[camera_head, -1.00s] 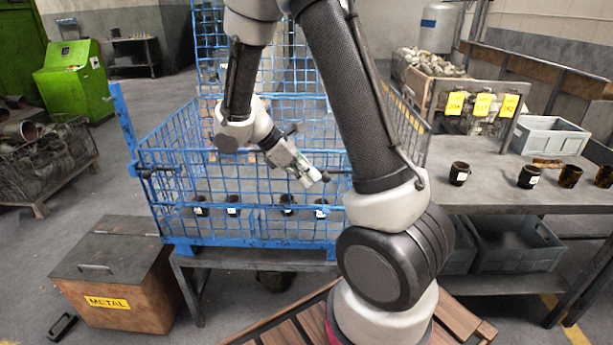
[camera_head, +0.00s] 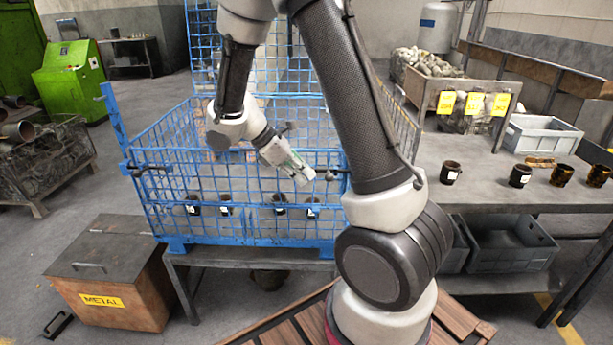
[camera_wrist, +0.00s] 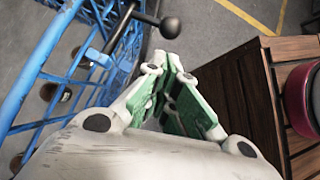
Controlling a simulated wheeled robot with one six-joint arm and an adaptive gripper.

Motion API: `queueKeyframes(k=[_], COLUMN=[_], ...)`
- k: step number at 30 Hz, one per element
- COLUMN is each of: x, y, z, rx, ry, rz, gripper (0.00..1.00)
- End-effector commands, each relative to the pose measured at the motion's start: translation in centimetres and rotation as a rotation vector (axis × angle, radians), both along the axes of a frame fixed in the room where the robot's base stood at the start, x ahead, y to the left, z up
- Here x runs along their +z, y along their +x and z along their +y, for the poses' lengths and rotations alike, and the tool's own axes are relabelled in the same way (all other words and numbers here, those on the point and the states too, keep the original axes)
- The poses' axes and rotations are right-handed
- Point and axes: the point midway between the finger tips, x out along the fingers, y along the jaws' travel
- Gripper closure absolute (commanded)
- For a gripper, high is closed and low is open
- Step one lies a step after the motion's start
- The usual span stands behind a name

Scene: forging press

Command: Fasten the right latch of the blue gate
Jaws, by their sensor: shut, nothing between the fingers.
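The blue gate (camera_head: 235,222) is the upright front mesh panel of a blue wire cage. Its right latch, a dark bar with a round black knob (camera_head: 329,175), is at the gate's upper right, partly hidden behind my arm. In the wrist view the black ball knob (camera_wrist: 170,27) and its bar lie just beyond my fingertips, by the blue mesh. My gripper (camera_head: 306,178) is shut and empty, just left of the knob and apart from it in the head view. Its green-padded fingers (camera_wrist: 168,62) point toward the latch in the wrist view.
The left latch (camera_head: 148,168) is at the gate's other end. Several dark mugs (camera_head: 225,205) stand inside the cage. A grey table (camera_head: 480,192) with more mugs is at the right. A brown metal-labelled box (camera_head: 110,275) stands at the lower left. Wooden slats (camera_head: 290,325) lie in front.

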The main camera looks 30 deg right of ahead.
Motion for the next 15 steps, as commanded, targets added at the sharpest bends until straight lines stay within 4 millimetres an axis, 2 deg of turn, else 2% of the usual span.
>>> queueKeyframes(k=[2, 9, 15], x=[0.7, 5.0, 7.2], y=[0.5, 1.9, 2.6], z=[0.8, 4.1, 5.7], rx=[0.0, 0.003, 0.002], ry=[0.0, 0.002, 0.001], rz=[-0.004, -0.004, -0.001], gripper=[1.0, 1.0, 1.0])
